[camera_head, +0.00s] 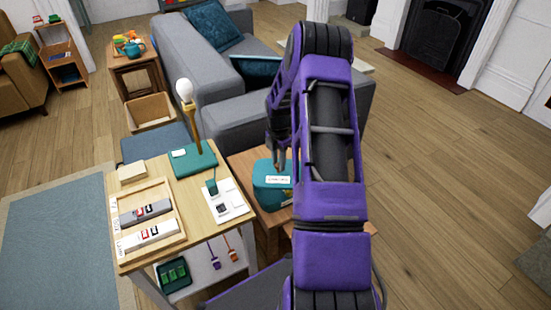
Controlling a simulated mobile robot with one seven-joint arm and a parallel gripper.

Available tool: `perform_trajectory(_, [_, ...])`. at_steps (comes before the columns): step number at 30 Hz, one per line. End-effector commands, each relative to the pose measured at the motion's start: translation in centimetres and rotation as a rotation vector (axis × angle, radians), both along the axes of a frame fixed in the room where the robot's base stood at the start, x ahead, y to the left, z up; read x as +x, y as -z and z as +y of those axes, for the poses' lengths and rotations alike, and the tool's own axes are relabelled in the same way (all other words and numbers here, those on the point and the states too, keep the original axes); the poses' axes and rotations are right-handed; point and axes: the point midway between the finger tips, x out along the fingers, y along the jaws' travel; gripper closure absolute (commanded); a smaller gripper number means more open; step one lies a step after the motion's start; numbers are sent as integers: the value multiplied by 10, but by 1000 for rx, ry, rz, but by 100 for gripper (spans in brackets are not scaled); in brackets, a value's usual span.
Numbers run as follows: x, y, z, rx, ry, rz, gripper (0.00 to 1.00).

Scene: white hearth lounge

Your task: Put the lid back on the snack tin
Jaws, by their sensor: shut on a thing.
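The teal snack tin (271,198) with a pale label stands on a low wooden side table beside the sofa. A teal lid (265,170) shows at the top of the tin. My gripper (279,167) points down at the lid and is shut on it. The fingertips and the part they grip are small and partly hidden. I cannot tell whether the lid is seated on the tin or held just above it. My purple arm covers the right side of this area.
The grey sofa (218,92) stands behind the tin. Open wooden floor (440,190) lies to the right.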

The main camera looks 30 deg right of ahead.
Motion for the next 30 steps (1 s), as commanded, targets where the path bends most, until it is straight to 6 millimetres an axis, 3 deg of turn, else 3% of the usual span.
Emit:
perform_trajectory(8, [0, 13, -1, 0, -6, 1, 100])
perform_trajectory(21, [0, 55, -1, -1, -4, 0, 100])
perform_trajectory(30, [0, 64, -1, -1, -4, 0, 100])
